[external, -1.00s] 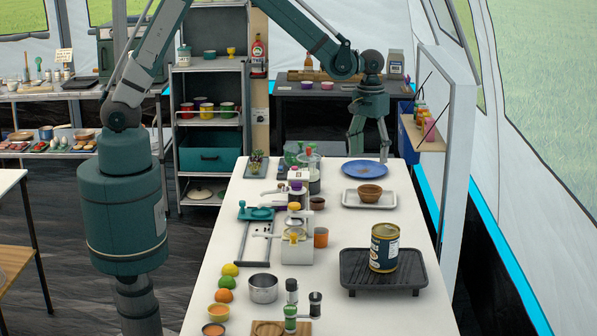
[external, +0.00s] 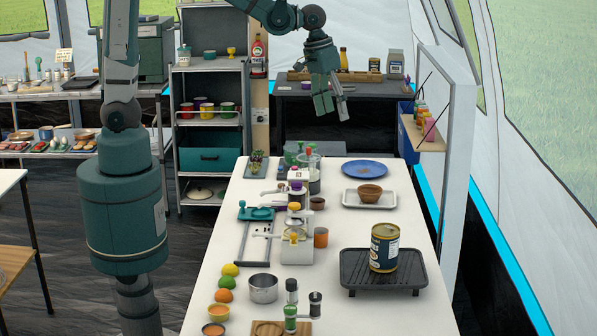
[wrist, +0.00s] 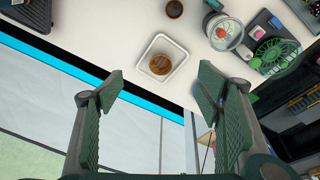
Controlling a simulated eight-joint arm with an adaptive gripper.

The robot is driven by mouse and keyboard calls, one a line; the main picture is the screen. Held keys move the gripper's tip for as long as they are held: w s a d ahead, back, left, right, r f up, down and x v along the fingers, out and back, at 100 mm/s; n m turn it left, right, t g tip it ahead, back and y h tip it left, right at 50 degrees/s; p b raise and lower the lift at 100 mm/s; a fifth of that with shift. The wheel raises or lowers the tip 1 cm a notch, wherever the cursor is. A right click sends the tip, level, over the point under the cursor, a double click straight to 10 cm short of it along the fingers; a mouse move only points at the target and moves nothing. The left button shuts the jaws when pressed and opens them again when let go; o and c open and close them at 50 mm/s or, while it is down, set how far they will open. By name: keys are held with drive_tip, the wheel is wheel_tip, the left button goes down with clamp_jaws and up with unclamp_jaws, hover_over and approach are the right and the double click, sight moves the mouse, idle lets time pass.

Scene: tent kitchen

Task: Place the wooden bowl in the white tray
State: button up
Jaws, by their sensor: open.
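The brown wooden bowl (external: 369,193) sits upright inside the white tray (external: 347,199) on the white table. In the wrist view the bowl (wrist: 160,64) also lies within the rim of the tray (wrist: 151,46). My gripper (external: 334,109) is open and empty, raised above the far end of the table and apart from the bowl. In the wrist view its two fingers (wrist: 160,88) are spread wide with nothing held between them.
A blue plate (external: 365,169) lies just behind the tray. A black grill stand (external: 352,270) with a large can (external: 384,248) stands nearer. Kitchen devices (external: 297,240) line the table's left side. The strip between them and the grill stand is mostly clear.

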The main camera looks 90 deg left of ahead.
drive_tip(key=s+d+r+m+t, duration=0.1)
drive_tip(key=s+m, duration=0.1)
drive_tip(key=s, duration=0.6)
drive_tip(key=s+d+r+m+t, duration=0.2)
drive_tip(key=s, duration=0.7)
drive_tip(key=s+d+r+m+t, duration=0.1)
drive_tip(key=s+r, duration=0.1)
drive_tip(key=s, duration=0.7)
drive_tip(key=shift+s+d+r+m+t, duration=0.2)
drive_tip(key=shift+d+r+m+t, duration=0.1)
drive_tip(key=shift+d+m, duration=0.1)
